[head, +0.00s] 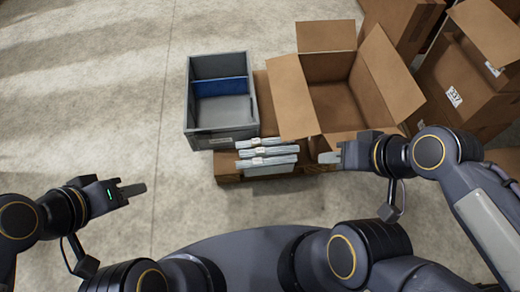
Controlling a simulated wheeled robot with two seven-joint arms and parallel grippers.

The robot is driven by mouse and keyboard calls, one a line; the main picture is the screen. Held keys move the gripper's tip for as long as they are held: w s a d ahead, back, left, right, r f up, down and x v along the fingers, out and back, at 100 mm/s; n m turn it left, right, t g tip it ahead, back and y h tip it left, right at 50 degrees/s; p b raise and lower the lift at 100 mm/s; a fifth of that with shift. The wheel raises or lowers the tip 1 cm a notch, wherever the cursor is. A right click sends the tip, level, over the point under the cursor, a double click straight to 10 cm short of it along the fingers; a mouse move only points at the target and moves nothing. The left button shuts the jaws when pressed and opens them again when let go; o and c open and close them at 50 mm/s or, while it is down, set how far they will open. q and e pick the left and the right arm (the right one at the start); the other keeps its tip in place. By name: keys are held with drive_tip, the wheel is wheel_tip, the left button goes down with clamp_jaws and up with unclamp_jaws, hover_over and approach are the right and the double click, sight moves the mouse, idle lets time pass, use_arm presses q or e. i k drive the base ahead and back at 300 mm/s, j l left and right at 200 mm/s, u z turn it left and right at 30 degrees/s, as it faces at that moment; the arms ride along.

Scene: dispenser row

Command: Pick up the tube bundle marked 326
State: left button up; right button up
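A small stack of pale tube-like bundles (267,161) lies on a low brown cardboard surface in the middle of the head view. Their markings are too small to read, so I cannot tell which is 326. My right gripper (328,157) is just right of the stack, apart from it. My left gripper (136,190) is well to the left, over bare floor.
A grey bin (190,105) with a blue divider stands behind the stack. An open, empty-looking cardboard box (300,100) stands to its right. The concrete floor at left is clear.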

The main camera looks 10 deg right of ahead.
sight(259, 151)
drive_tip(key=i+j+z, duration=0.4)
drive_tip(key=j, duration=0.2)
drive_tip(key=i+j+z, duration=0.15)
drive_tip(key=j, duration=0.2)
drive_tip(key=i+j+z, duration=0.2)
drive_tip(key=j, duration=0.15)
drive_tip(key=i+j+z, duration=0.2)
drive_tip(key=j, duration=0.15)
drive_tip(key=j+z, duration=0.2)
drive_tip(key=j, duration=0.2)
